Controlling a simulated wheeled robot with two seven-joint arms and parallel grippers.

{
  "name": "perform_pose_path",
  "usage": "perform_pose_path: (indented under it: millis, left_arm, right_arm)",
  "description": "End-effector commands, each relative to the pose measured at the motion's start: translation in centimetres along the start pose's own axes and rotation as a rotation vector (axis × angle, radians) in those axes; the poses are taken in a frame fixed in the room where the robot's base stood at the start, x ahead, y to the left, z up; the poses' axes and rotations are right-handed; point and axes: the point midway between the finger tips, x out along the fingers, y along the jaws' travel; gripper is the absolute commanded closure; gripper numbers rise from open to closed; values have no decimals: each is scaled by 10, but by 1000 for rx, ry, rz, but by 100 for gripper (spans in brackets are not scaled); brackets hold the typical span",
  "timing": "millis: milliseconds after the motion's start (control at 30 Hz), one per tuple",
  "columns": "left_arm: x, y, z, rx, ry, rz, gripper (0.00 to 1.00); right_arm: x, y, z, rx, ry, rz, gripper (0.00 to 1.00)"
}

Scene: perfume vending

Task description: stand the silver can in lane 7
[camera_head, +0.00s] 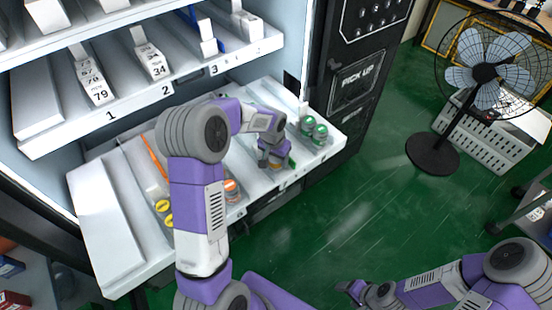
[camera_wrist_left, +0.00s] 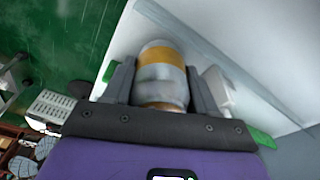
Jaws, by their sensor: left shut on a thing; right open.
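The silver can (camera_wrist_left: 162,85) with an orange-yellow band is between the two fingers of my left gripper (camera_wrist_left: 160,92) in the left wrist view. The gripper is shut on it. In the head view my left gripper (camera_head: 270,160) is low over the front of the lower shelf (camera_head: 105,215), left of two green-topped cans (camera_head: 313,130). The held can is mostly hidden there, and I cannot tell whether it touches the shelf. The lane numbers on the lower shelf edge are too small to read surely. My right gripper (camera_head: 368,293) is open and empty over the green floor.
An orange-topped can (camera_head: 231,188) and yellow-topped cans (camera_head: 163,206) stand on the lower shelf, left of my left gripper. The upper shelf (camera_head: 140,105), with lanes marked 1 to 3, is above. The machine's dark panel (camera_head: 350,80) and a fan (camera_head: 483,75) are to the right.

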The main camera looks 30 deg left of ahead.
Motion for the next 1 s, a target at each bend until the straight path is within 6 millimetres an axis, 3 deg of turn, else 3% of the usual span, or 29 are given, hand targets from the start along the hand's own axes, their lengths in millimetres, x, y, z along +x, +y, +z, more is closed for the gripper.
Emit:
perform_pose_path:
  millis: [333, 367, 533, 867, 1000]
  left_arm:
    - [3, 0, 0, 0, 2, 0, 79]
    - [3, 0, 0, 0, 1, 0, 42]
    - [2, 0, 0, 0, 1, 0, 17]
    - [0, 0, 0, 0, 2, 0, 17]
    - [-18, 0, -2, 0, 6, 0, 17]
  right_arm:
    - [2, 1, 0, 0, 0, 0, 34]
    - [2, 1, 0, 0, 0, 0, 34]
    - [1, 0, 0, 0, 0, 0, 34]
    - [-1, 0, 0, 0, 0, 0, 34]
    - [-4, -2, 0, 0, 0, 0, 34]
